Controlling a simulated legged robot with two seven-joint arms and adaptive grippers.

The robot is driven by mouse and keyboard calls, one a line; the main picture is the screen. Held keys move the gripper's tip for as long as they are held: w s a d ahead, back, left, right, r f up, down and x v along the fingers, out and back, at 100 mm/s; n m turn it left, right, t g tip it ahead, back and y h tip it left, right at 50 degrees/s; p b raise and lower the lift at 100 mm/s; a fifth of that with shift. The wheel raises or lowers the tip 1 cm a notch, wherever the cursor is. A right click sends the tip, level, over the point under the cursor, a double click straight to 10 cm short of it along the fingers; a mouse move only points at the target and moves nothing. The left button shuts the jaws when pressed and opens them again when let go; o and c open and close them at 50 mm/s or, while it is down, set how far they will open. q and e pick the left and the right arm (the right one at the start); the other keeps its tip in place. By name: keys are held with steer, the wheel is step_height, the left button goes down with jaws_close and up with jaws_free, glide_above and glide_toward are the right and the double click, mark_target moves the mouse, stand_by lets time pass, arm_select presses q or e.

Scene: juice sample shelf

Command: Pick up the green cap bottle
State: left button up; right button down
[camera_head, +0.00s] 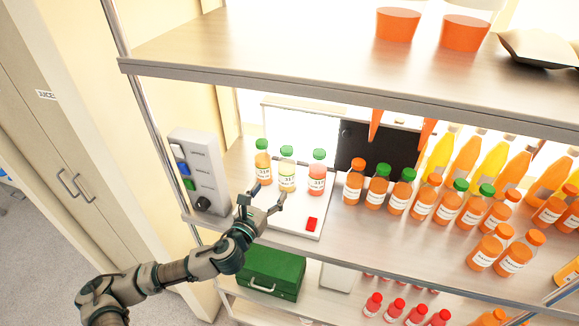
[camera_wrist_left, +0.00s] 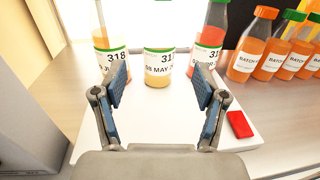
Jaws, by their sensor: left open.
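Three green-capped bottles stand upright on a white board: an orange one (camera_head: 262,165) at left, a pale yellow one (camera_head: 287,172) in the middle and a pinkish-red one (camera_head: 318,176) at right. My left gripper (camera_head: 267,196) is open and empty, just in front of the middle bottle. In the left wrist view the pale yellow bottle (camera_wrist_left: 159,75) lies between and beyond the open fingers of my left gripper (camera_wrist_left: 159,90); the orange bottle (camera_wrist_left: 105,70) and red bottle (camera_wrist_left: 204,62) flank it. Their caps are out of that view. My right gripper is not in view.
The white board (camera_head: 285,219) carries a red square (camera_head: 312,224). Many orange bottles (camera_head: 354,184), some green-capped, stand close to its right. A grey switch box (camera_head: 197,168) is at left. An upper shelf (camera_head: 240,62) overhangs, and a green case (camera_head: 272,270) sits below.

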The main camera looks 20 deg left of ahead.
mark_target(283, 172)
arm_select(q)
steer(key=w+p, duration=0.1)
steer(key=w, duration=0.5)
steer(key=shift+w, duration=0.1)
steer(key=shift+w+d+p, duration=0.2)
steer(key=shift+w+d, duration=0.1)
steer(key=shift+w, duration=0.3)
steer(key=shift+w+d+p, duration=0.15)
steer(key=shift+w+d, duration=0.15)
steer(key=shift+w, duration=0.3)
steer(key=w, duration=0.1)
steer(key=w+p, duration=0.1)
steer(key=w+d, duration=0.1)
steer(key=w, duration=0.1)
steer(key=shift+r, duration=0.25)
steer(key=shift+w+a+f, duration=0.1)
steer(key=shift+w, duration=0.2)
steer(key=shift+a, duration=0.2)
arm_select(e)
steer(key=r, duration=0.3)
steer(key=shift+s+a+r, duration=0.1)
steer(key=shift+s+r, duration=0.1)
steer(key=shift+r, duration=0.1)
arm_select(q)
steer(key=shift+s+a, duration=0.1)
steer(key=shift+s, duration=0.05)
steer(key=c, duration=0.8)
jaws_close()
steer(key=shift+d, duration=0.2)
